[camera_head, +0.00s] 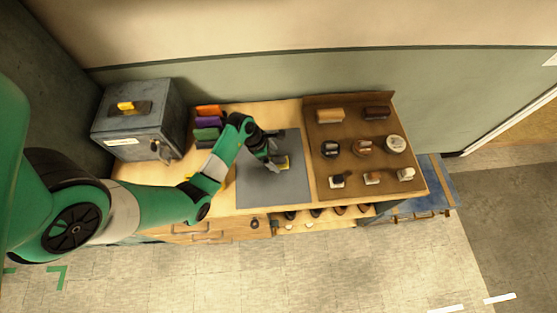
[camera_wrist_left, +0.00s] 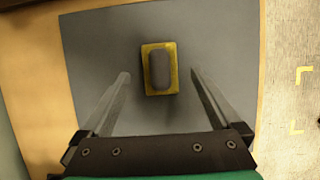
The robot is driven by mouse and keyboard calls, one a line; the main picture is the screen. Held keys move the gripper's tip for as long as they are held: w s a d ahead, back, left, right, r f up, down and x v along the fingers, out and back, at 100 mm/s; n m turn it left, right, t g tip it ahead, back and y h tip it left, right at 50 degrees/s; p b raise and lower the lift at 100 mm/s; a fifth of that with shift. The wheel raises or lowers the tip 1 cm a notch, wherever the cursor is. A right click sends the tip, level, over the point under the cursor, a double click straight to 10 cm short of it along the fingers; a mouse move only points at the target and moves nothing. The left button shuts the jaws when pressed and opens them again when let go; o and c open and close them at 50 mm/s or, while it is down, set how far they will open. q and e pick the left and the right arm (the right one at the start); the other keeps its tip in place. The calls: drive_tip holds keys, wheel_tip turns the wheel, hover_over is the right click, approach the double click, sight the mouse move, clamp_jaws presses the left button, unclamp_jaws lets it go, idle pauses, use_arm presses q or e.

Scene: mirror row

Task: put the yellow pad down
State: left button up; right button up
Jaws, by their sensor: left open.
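The yellow pad (camera_wrist_left: 159,86) lies on the grey mat, with a dark grey block-like part on its top. It also shows in the head view (camera_head: 284,163), partly hidden by my gripper. My left gripper (camera_head: 272,161) is over the mat. In the left wrist view its two fingers (camera_wrist_left: 158,78) are spread wide, one to each side of the pad, with clear gaps and nothing between them touching. The grey mat (camera_head: 262,195) lies flat on the wooden table. My right gripper is not in view.
A brown board (camera_head: 335,110) with several brushes and tins is right of the mat. A grey metal box (camera_head: 125,148) stands at the left. Several coloured pads (camera_head: 206,123) sit beside it. Bare mat surrounds the pad.

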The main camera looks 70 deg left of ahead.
use_arm(q)
drive_tip(key=x, duration=0.2)
drive_tip(key=shift+w+f, duration=0.15)
drive_tip(key=shift+f, duration=0.15)
drive_tip(key=shift+c, duration=0.3)
drive_tip(key=shift+r, duration=0.1)
clamp_jaws()
